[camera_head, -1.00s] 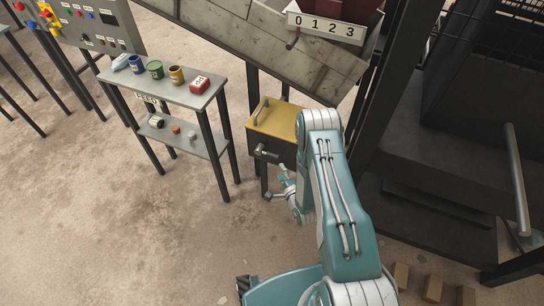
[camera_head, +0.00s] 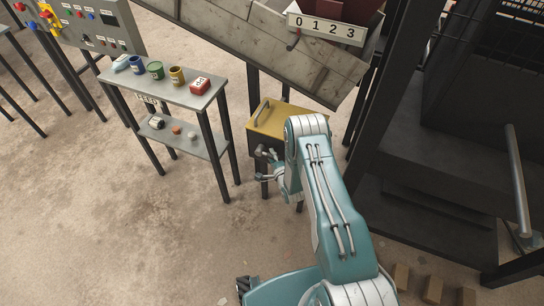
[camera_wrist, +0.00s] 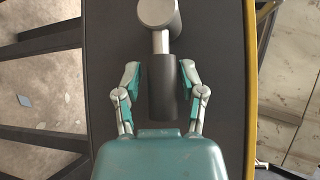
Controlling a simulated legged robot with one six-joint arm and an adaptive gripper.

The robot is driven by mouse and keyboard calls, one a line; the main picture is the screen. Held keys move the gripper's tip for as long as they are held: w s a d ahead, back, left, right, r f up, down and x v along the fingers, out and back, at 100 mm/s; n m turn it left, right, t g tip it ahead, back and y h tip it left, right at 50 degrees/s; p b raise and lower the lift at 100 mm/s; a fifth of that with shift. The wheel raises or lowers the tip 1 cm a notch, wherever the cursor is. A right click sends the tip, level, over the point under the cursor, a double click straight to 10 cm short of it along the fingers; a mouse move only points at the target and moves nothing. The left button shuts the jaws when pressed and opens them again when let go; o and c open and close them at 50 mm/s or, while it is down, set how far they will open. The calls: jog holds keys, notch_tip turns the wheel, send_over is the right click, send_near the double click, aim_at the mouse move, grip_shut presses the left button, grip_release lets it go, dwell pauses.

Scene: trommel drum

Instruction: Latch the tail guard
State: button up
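A dark box with a yellow lid (camera_head: 284,120) stands under the sloping chute. A latch handle (camera_head: 266,153) sticks out from its front. In the wrist view the handle shows a grey round hub, a short metal stem and a dark cylindrical grip (camera_wrist: 162,90), in front of a dark panel (camera_wrist: 215,70). My gripper (camera_wrist: 161,76) is open, with one finger on each side of the grip. There seems to be a small gap on each side; contact is not clear. In the head view my gripper (camera_head: 268,178) is just below the handle, partly hidden by my arm. I cannot pick out the tail guard for certain.
A control panel (camera_head: 95,28) is at the upper left. A dark metal frame (camera_head: 400,90) rises at the right. The floor in front is open.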

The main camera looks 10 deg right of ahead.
grip_shut()
